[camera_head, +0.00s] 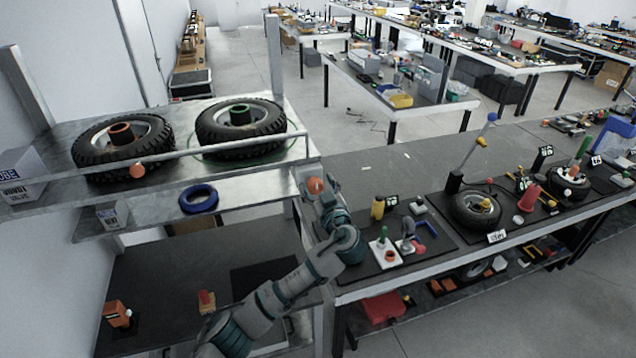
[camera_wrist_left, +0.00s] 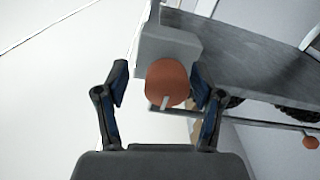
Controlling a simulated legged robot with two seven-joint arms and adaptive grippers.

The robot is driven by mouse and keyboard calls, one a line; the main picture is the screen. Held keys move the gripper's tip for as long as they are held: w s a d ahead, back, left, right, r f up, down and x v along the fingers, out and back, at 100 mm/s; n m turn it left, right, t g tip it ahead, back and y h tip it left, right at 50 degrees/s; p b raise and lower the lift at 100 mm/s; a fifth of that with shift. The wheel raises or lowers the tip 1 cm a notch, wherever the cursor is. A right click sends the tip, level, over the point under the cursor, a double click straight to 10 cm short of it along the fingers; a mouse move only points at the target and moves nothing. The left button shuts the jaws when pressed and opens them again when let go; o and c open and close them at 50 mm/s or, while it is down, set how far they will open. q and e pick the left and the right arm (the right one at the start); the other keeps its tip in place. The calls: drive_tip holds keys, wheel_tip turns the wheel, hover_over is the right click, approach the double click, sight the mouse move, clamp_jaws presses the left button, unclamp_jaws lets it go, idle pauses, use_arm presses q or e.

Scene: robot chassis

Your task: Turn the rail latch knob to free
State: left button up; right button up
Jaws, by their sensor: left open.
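An orange latch knob (camera_head: 315,185) sits at the right end of the shelf rail (camera_head: 220,146). In the left wrist view the knob (camera_wrist_left: 168,85) is round, on a pale block, with a light bar at its lower edge. My left gripper (camera_wrist_left: 160,76) is open, one finger to each side of the knob in the picture. I see a gap at the left finger; the right finger looks close, and I cannot tell whether it touches. My left arm reaches up to the knob from below. A second orange knob (camera_head: 137,170) is further left. My right gripper is not in view.
Two tires (camera_head: 123,147) lie on the upper shelf behind the rail. A blue ring (camera_head: 198,199) lies on the shelf below. A long workbench (camera_head: 375,165) with tools and parts stands to the right of my left arm.

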use_arm(q)
drive_tip(key=shift+a, duration=0.3)
drive_tip(key=shift+c, duration=0.5)
drive_tip(key=shift+a, duration=0.15)
drive_tip(key=c, duration=1)
drive_tip(key=shift+c, duration=0.2)
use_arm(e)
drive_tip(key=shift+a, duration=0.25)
